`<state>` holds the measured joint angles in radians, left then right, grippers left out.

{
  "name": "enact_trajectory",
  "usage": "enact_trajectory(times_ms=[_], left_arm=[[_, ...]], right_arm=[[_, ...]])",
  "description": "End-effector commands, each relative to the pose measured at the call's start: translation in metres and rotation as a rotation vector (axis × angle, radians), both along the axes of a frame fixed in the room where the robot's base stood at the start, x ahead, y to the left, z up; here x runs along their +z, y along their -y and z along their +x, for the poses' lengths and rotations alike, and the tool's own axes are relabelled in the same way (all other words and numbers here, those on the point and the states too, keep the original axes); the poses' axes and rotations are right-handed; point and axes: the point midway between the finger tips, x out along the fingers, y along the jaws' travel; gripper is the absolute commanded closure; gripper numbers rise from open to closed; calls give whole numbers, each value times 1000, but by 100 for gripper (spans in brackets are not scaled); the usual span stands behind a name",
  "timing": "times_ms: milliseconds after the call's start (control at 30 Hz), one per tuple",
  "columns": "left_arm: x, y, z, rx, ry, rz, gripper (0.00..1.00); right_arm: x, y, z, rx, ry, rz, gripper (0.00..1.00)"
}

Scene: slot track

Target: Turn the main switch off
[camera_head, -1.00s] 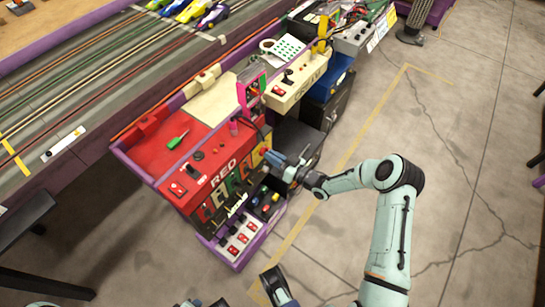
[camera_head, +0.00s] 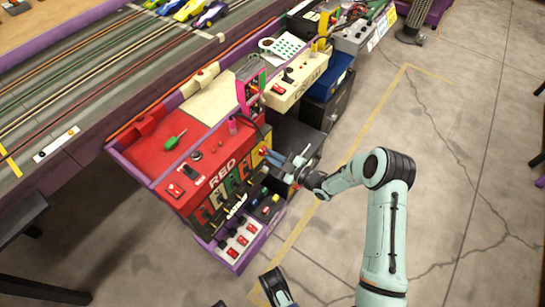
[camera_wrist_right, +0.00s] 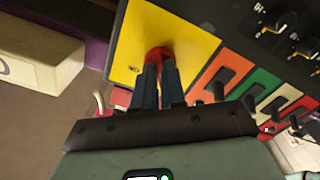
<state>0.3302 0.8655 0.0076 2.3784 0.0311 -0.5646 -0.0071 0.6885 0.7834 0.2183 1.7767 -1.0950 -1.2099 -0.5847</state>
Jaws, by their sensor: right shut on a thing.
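The main switch appears as a red round knob (camera_wrist_right: 158,52) on a yellow panel (camera_wrist_right: 190,38) in the right wrist view. The yellow panel is at the right end of the red box's front (camera_head: 222,180) in the head view, where my gripper hides most of it. My right gripper (camera_wrist_right: 157,66) has its two dark fingers close together on the red knob; its tips cover the knob's lower part. It also shows in the head view (camera_head: 269,153), against the yellow panel. A dark part of mine is at the bottom edge of the head view; I cannot tell whether it is my left gripper.
Black toggles on coloured plates (camera_wrist_right: 215,84) sit beside the yellow panel. Red switches on a white strip (camera_head: 236,243) are below. A green screwdriver (camera_head: 175,140) lies on the red box. A cream box (camera_head: 296,86) stands behind. Open floor (camera_head: 450,180) is to the right.

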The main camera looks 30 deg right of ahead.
Motion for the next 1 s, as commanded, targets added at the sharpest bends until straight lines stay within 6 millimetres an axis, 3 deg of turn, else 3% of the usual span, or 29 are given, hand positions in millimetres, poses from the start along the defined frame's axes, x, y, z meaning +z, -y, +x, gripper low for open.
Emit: enact_trajectory(times_ms=[367, 933, 1000], left_arm=[[-9, -1, -10, 2, -34, -3, 57], [-10, -2, -12, 2, -39, -3, 57], [-10, -1, -12, 2, -39, -3, 57]], right_arm=[[0, 0, 0, 0, 64, -155, 100], [0, 1, 0, -1, 75, -183, 100], [0, 1, 0, -1, 75, -183, 70]])
